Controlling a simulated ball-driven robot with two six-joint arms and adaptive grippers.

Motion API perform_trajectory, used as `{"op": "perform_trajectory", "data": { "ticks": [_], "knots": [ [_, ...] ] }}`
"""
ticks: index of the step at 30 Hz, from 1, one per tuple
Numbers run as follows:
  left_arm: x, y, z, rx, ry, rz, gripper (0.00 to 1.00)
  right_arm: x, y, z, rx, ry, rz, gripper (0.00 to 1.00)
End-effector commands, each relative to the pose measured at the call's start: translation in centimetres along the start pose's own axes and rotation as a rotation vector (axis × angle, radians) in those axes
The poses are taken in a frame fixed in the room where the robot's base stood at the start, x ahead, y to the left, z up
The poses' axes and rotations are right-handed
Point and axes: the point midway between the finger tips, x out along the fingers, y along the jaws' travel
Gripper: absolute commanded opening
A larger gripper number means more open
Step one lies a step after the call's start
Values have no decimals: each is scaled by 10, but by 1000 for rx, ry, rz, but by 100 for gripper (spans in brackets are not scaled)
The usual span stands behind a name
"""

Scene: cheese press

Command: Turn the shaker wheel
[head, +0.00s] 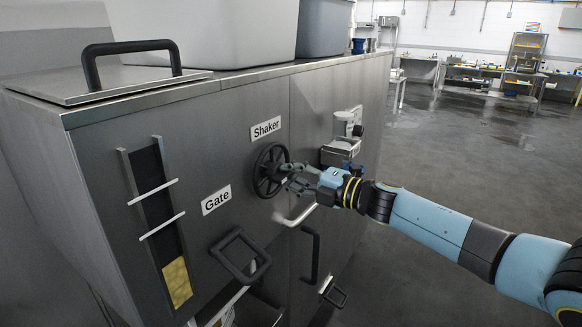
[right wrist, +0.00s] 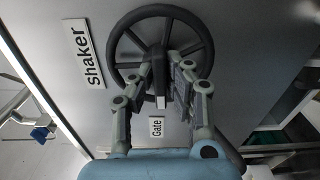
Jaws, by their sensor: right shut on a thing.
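The black, spoked shaker wheel (head: 266,170) is mounted on the front of the steel cabinet, below the white "Shaker" label (head: 266,128). It also shows in the right wrist view (right wrist: 157,52). My right gripper (head: 290,178) is at the right side of the wheel in the head view. In the right wrist view its two fingers (right wrist: 164,85) stand on either side of a part at the wheel's rim and are shut on it. The fingers hide part of the rim and the exact contact. My left gripper is not in view.
The "Gate" label (head: 216,200) and a black gate handle (head: 240,255) are below left of the wheel. A bent light metal handle (head: 296,217) sits just under my right gripper. A small metal box (head: 340,152) juts out to the right. Open floor lies right of the cabinet.

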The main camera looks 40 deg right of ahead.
Motion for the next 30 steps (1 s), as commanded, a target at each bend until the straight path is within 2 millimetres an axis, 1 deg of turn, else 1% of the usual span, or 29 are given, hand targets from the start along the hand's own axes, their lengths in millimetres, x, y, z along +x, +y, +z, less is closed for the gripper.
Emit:
{"op": "perform_trajectory", "data": {
  "ticks": [1, 6, 15, 21, 30],
  "knots": [
    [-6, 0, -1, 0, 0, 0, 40, 0, 2, 1, 40, -3, -2, 0],
    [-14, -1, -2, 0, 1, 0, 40, 0, 1, 1, 175, -3, -1, 0],
    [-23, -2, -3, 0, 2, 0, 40, 0, -2, 1, 339, -3, -2, 0],
    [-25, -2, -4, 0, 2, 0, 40, 0, -3, 0, 389, -2, -2, 0],
    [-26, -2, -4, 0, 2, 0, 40, -1, -4, 0, 404, -2, -2, 0]
  ]
}}
